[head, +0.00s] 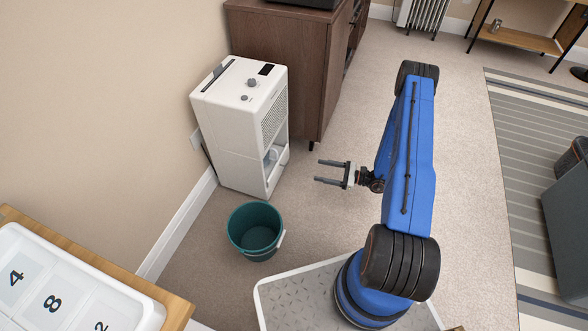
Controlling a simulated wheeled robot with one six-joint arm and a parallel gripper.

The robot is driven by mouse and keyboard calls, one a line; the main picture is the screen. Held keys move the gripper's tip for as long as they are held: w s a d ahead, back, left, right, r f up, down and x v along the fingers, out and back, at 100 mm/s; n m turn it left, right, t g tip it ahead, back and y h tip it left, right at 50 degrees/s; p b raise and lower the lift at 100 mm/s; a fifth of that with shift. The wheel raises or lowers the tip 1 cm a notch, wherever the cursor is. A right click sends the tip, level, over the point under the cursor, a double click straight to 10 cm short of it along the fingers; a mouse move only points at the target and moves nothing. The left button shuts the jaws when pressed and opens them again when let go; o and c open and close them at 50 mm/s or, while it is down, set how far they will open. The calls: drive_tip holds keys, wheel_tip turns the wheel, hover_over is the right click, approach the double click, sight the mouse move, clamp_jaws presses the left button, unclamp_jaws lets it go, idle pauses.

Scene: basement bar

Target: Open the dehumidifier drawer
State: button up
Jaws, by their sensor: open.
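The dehumidifier (238,120) is a white upright box on the floor against the left wall. Its top has a dark panel and knobs, and its right-hand face has a grille. Low on that face is the drawer (276,166), with a recess above it; I cannot tell exactly how far it stands out. My gripper (317,172) is open and empty, to the right of the drawer and apart from it. Its two fingers point left toward the dehumidifier.
A teal bucket (256,231) stands on the floor just in front of the dehumidifier. A brown cabinet (285,60) stands behind it. A wooden table with a white numbered tray (105,297) is at the lower left.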

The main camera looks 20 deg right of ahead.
wheel_tip(320, 180, down, 5)
drive_tip(key=s+d+m+t+h, duration=0.1)
drive_tip(key=m+t, duration=0.1)
drive_tip(key=x, duration=1.7)
drive_tip(key=shift+s, duration=0.15)
drive_tip(key=shift+r, duration=0.1)
drive_tip(key=shift+c, duration=0.3)
drive_tip(key=c, duration=1.5)
drive_tip(key=shift+o, duration=0.3)
drive_tip(key=v, duration=1.6)
drive_tip(key=shift+s+d, duration=0.2)
drive_tip(key=shift+d, duration=0.15)
drive_tip(key=shift+r, duration=0.1)
drive_tip(key=o, duration=1.5)
drive_tip(key=shift+d, duration=0.1)
